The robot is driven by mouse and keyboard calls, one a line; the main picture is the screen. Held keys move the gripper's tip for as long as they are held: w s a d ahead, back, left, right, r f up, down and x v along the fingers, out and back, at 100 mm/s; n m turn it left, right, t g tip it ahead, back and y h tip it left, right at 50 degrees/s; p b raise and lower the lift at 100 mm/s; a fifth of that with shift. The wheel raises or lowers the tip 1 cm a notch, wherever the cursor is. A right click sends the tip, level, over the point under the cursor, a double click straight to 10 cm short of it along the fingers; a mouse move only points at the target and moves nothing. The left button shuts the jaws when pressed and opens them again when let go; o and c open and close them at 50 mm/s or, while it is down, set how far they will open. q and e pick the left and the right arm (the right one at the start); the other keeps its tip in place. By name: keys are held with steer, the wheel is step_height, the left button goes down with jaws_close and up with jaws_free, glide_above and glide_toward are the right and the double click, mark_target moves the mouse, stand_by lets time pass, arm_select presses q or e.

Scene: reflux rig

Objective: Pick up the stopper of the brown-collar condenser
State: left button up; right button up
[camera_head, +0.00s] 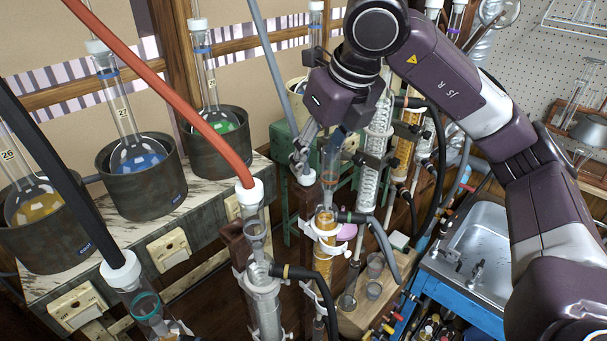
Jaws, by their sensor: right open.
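The brown-collar condenser (323,262) stands upright in its clamp, left of my right arm. A brownish collar (325,216) shows at its top, with clear glass (329,164) above it. A white stopper (305,177) at the lower end of a grey-blue hose (272,58) is just left of this glass. I cannot tell whether the stopper touches the glass. My right gripper (319,152) points down from above at the hose end and upper glass. It is open, and its fingers partly cover this area. Any contact is unclear. My left gripper is out of view.
A red hose (168,73) and a black hose (50,168) cross the left side into white stoppers on other glass columns. Flasks in dark heating pots (145,190) line the left bench. More condensers (375,140) stand behind my right arm. A sink (470,250) is at right.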

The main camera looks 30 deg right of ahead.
mark_target(307, 174)
steer(key=shift+w+f+p, duration=0.15)
steer(key=shift+f+p, duration=0.1)
steer(key=shift+p, duration=0.1)
steer(key=p+x, duration=0.2)
steer(key=x, duration=0.2)
steer(key=shift+w, duration=0.2)
steer(key=shift+f, duration=0.15)
steer(key=shift+a, duration=0.1)
steer(key=c, duration=0.9)
